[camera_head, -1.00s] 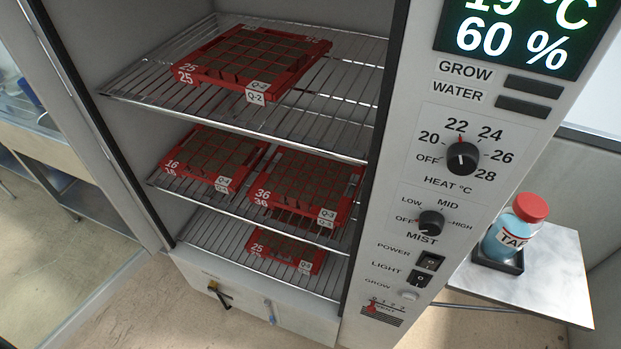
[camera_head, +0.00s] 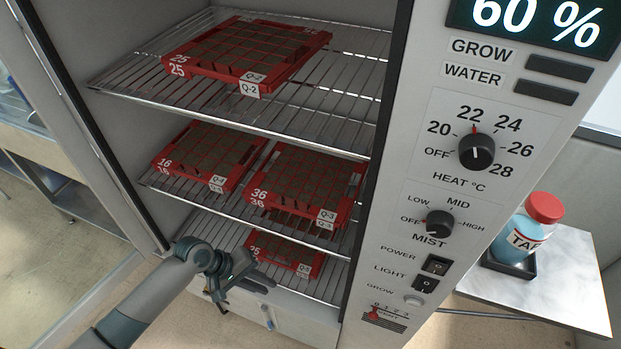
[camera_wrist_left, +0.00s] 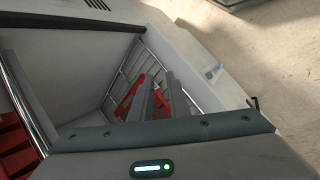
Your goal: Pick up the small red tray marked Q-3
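The red tray marked Q-3 (camera_head: 327,215) sits on the right side of the middle shelf in the open cabinet, with 36 on its left front corner and dark cells on top. My left gripper (camera_head: 264,282) is in front of the cabinet, below and left of the Q-3 tray and apart from it, near the bottom shelf. Its two fingers stand apart with nothing between them, as the left wrist view (camera_wrist_left: 162,92) also shows. My right gripper is not in view.
A larger tray marked Q-2 (camera_head: 250,89) is on the top shelf (camera_head: 330,105). A tray marked Q-4 (camera_head: 218,180) stands left of Q-3. A smaller red tray (camera_head: 302,271) is on the bottom shelf, partly behind my gripper. A bottle (camera_head: 520,240) stands on the side table.

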